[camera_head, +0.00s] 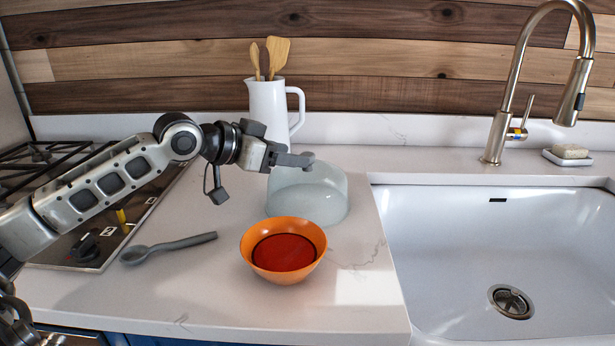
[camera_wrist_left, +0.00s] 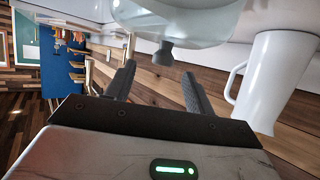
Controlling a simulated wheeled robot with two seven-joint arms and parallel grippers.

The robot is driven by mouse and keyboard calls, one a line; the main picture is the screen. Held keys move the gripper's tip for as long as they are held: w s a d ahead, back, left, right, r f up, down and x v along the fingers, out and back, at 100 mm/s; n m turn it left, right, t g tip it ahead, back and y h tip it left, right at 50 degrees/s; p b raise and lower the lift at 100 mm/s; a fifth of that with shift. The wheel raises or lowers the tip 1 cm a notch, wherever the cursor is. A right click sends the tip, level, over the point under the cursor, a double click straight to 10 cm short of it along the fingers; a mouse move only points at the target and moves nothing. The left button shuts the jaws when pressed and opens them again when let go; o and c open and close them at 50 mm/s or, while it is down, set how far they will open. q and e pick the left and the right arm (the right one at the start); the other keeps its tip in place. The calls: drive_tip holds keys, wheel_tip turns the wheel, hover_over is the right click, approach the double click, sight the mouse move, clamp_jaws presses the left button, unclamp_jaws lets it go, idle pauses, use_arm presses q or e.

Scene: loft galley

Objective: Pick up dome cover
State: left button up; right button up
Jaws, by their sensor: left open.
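The dome cover (camera_head: 318,198) is a clear, greenish glass dome with a grey knob on top. It stands on the white counter behind the orange bowl. My left gripper (camera_head: 296,160) reaches in from the left at the height of the knob, above the dome. In the left wrist view the dome cover (camera_wrist_left: 190,18) fills the top, and its knob (camera_wrist_left: 166,54) lies in the gap just beyond the fingertips. My left gripper (camera_wrist_left: 158,72) is open there, with nothing between its fingers. My right gripper is in neither view.
An orange bowl (camera_head: 257,257) stands in front of the dome. A grey spoon (camera_head: 175,246) lies left of it. A white pitcher (camera_head: 266,106) with wooden utensils stands behind. The stove (camera_head: 85,248) is left, the sink (camera_head: 460,235) right.

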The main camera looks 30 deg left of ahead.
sight(306, 154)
use_arm(q)
drive_tip(key=shift+p+x, duration=0.3)
drive_tip(key=shift+x, duration=0.9)
drive_tip(key=shift+p+x, duration=0.65)
drive_tip(key=shift+x, duration=2.05)
drive_tip(key=shift+w+a+r, duration=0.15)
drive_tip(key=shift+a+r, duration=0.05)
drive_tip(key=shift+r, duration=0.05)
drive_tip(key=c, duration=1)
